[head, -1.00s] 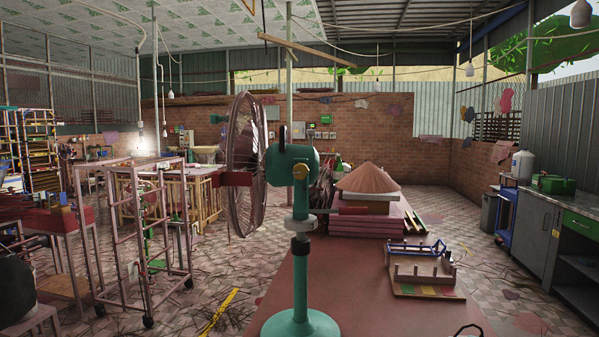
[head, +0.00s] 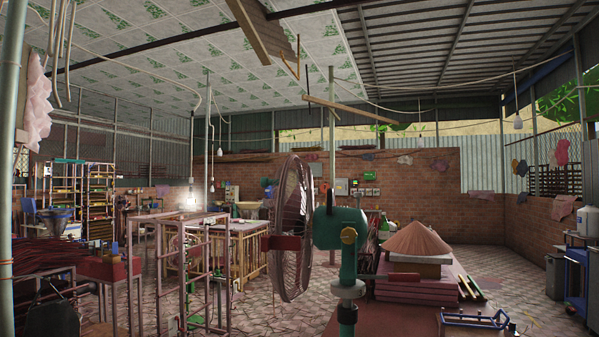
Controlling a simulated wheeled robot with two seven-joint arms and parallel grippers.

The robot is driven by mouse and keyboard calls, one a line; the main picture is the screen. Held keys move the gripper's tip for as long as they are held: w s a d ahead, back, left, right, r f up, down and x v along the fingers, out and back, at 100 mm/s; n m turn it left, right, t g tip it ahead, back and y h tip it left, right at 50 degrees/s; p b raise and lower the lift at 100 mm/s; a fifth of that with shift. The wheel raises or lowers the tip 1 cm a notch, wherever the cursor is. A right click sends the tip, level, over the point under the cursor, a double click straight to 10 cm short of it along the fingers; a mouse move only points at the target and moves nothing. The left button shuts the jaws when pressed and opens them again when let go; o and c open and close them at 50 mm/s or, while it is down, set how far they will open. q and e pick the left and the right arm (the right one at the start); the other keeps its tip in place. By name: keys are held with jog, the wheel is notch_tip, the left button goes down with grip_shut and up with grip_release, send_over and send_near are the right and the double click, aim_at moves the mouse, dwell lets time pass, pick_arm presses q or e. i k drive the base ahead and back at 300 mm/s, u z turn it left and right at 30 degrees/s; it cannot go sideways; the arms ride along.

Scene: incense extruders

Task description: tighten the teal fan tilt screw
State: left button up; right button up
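The teal fan (head: 341,222) stands on the red-topped table, right of the picture's middle. Its round wire cage (head: 293,215) faces left and shows nearly edge-on. A grey collar (head: 348,289) is lower on the pole, and the base is below the picture's edge. Neither of my grippers is in view, and nothing of mine touches the fan.
The red table (head: 395,318) also bears a conical straw hat (head: 417,240) on a stack of pink boards and a blue-handled frame (head: 474,320). Metal racks (head: 205,270) stand on the left. Open tiled floor (head: 520,290) lies right of the table.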

aim_at(348, 234)
jog(key=k, duration=1.15)
jog(key=u, duration=0.6)
jog(key=i, duration=1.4)
jog(key=z, duration=0.65)
